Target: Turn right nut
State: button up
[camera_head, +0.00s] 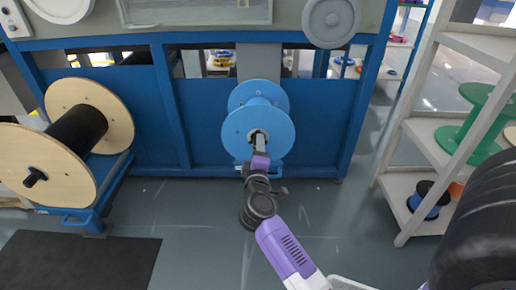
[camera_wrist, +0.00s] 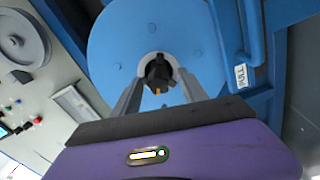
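The blue spool (camera_head: 277,128) is mounted on the front of the blue machine; its round face (camera_wrist: 112,45) fills the upper middle of the wrist view. At its centre is a dark nut (camera_wrist: 158,70) with a small orange mark, set in a pale ring. My gripper (camera_wrist: 163,82) points at the spool's centre, one grey finger on each side of the nut. The fingers are apart, and I cannot tell whether they touch the nut. In the head view my gripper (camera_head: 259,143) is in front of the spool's hub and hides part of it.
A wooden-flanged reel (camera_head: 100,95) with a black core stands at the left. A white shelf (camera_head: 426,130) with a green spool (camera_head: 478,118) is at the right. A blue handle labelled PULL (camera_wrist: 240,76) is right of the spool.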

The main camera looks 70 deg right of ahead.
jog(key=shift+a, duration=0.1)
jog(key=v, duration=0.7)
jog(key=shift+a, duration=0.2)
dwell(0.5)
jog(key=shift+s+a, duration=0.1)
dwell(0.6)
